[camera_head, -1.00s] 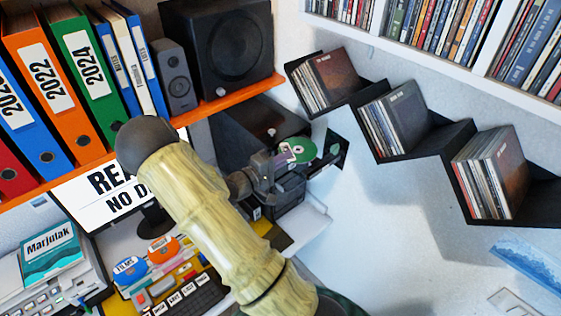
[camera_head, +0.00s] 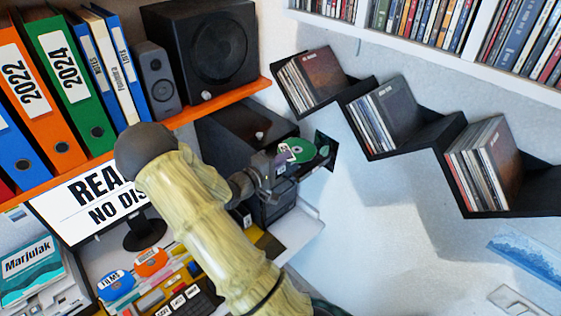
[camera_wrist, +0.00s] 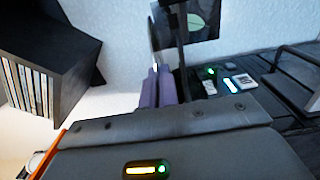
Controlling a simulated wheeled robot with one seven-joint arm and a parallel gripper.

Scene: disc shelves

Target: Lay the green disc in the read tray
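The green disc (camera_head: 306,151) is at the end of my gripper (camera_head: 287,155), in front of the white wall. My gripper appears shut on its edge. No read tray can be told for sure. A dark boxy device (camera_head: 270,205) stands below my gripper, partly hidden by my arm. A dark unit with small lit buttons (camera_wrist: 225,85) shows in the wrist view.
Black zigzag shelves (camera_head: 430,135) with sleeves are at the right. A screen (camera_head: 80,205) reading "REA… NO DIS…", speakers (camera_head: 205,40) and binders (camera_head: 65,75) are at the left.

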